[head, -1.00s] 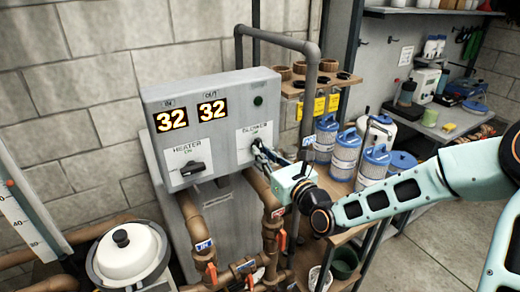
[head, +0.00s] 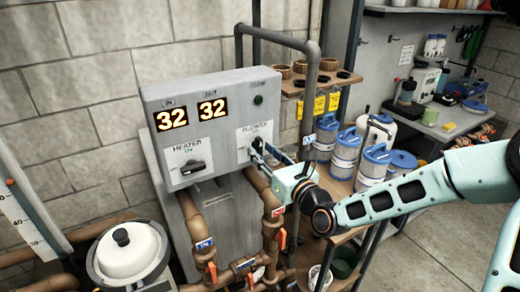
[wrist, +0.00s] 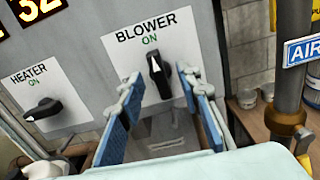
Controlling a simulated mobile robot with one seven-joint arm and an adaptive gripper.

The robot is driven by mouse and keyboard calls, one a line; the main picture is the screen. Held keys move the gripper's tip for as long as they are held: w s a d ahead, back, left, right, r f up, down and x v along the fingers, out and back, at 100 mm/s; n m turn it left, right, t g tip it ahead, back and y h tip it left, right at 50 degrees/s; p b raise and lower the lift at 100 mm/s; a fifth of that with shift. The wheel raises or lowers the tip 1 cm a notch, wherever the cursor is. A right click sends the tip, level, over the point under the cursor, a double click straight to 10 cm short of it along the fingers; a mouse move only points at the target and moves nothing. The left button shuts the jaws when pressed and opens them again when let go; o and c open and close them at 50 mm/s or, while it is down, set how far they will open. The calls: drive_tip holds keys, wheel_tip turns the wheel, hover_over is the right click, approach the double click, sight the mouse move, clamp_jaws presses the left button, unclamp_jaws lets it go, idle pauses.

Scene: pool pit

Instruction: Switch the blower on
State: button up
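In the wrist view the black blower knob (wrist: 160,78) stands near upright on a white plate (wrist: 143,36). Its white mark is at the upper end, below the word ON. My gripper (wrist: 159,88) is open, with one blue-padded finger on each side of the knob and a gap visible on both sides. In the head view my gripper (head: 262,152) is at the box's lower right. A dark green lamp (head: 258,100) sits above the blower plate.
The heater knob (head: 193,167) is left of the blower, lying roughly level. Brown pipes (head: 270,200) with orange valve handles run below the box. A grey pipe (head: 310,90) and shelves with blue-lidded canisters (head: 346,148) stand to the right.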

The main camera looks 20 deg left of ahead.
drive_tip(key=v, duration=0.6)
drive_tip(key=shift+s+d, duration=0.25)
